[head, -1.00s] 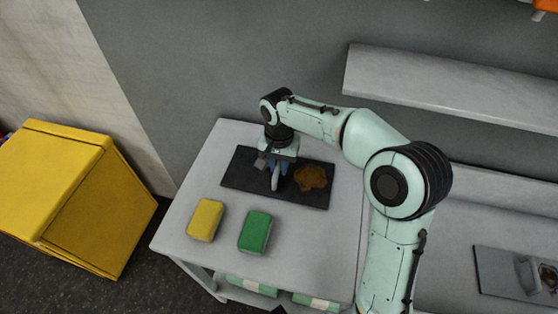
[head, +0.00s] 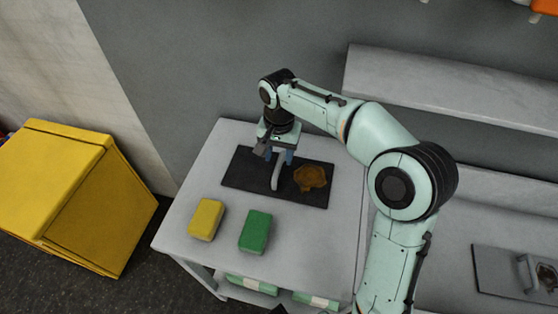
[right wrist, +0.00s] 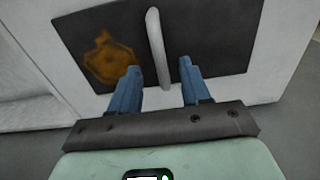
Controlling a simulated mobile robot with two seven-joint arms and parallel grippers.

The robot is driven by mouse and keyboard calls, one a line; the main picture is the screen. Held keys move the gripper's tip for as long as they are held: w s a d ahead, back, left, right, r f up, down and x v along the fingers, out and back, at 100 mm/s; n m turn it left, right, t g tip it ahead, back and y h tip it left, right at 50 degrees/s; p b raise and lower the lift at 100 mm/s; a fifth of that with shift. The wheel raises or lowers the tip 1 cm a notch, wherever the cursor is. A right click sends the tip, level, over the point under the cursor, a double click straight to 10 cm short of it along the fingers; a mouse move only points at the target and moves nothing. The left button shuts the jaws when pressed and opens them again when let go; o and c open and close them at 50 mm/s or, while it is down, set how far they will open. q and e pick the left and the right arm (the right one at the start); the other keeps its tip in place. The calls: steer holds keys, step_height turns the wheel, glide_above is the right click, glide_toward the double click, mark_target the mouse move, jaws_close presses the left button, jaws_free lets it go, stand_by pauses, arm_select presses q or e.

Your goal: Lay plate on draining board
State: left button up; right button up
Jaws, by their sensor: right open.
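A dark rectangular plate (head: 245,177) with a pale upright bar handle (head: 276,172) and a brown stain (head: 311,178) lies flat on a light grey table. My right gripper (head: 279,158) is above the handle, open and empty. In the right wrist view, the blue fingers of my right gripper (right wrist: 160,70) are apart, with the handle (right wrist: 156,45) showing between and beyond them, touching neither. The stain lies left of the handle there. I cannot tell which surface is the draining board. My left gripper is not in view.
A yellow sponge (head: 206,219) and a green sponge (head: 255,231) lie on the table (head: 185,240) in front of the plate. A yellow bin (head: 85,200) stands left. Another dark plate with a handle (head: 490,270) lies on the right counter. A wall shelf (head: 440,88) hangs above.

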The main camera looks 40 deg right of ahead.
mark_target(279, 164)
step_height(279, 164, up, 7)
steer(key=p, duration=0.1)
steer(key=shift+r, duration=0.15)
stand_by(0.5)
